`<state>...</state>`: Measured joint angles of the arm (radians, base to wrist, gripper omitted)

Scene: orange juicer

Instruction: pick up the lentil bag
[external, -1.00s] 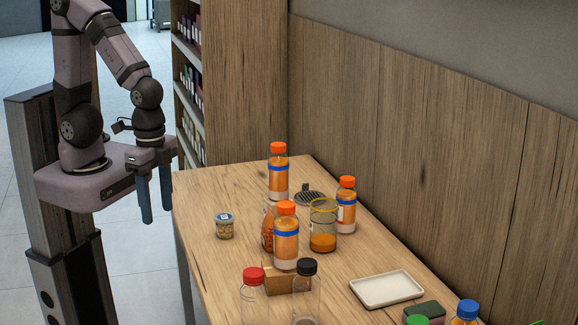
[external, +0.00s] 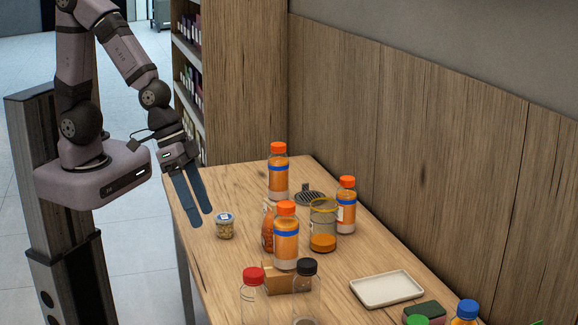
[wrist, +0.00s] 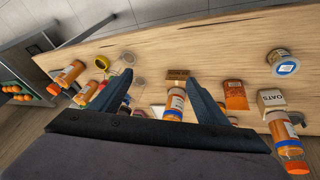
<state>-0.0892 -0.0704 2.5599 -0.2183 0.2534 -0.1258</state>
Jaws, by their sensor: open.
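The lentil bag appears to be the orange-red packet (wrist: 235,95) in the wrist view, right of my fingers. In the external view an orange-red packet (external: 267,230) stands on the table, partly hidden behind an orange juice bottle (external: 286,240). My gripper (external: 199,217) is open and empty, with its fingers pointing down at the table's near left edge. It is apart from the bag, to its left in the external view. The two fingers also show in the wrist view (wrist: 160,74), spread wide.
A small lidded jar (external: 225,227) stands between my gripper and the packet. More juice bottles (external: 278,175), a glass pitcher (external: 323,228), empty bottles (external: 253,296) and a white tray (external: 386,289) stand around. The wrist view shows an oats package (wrist: 271,98) close beside the packet.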

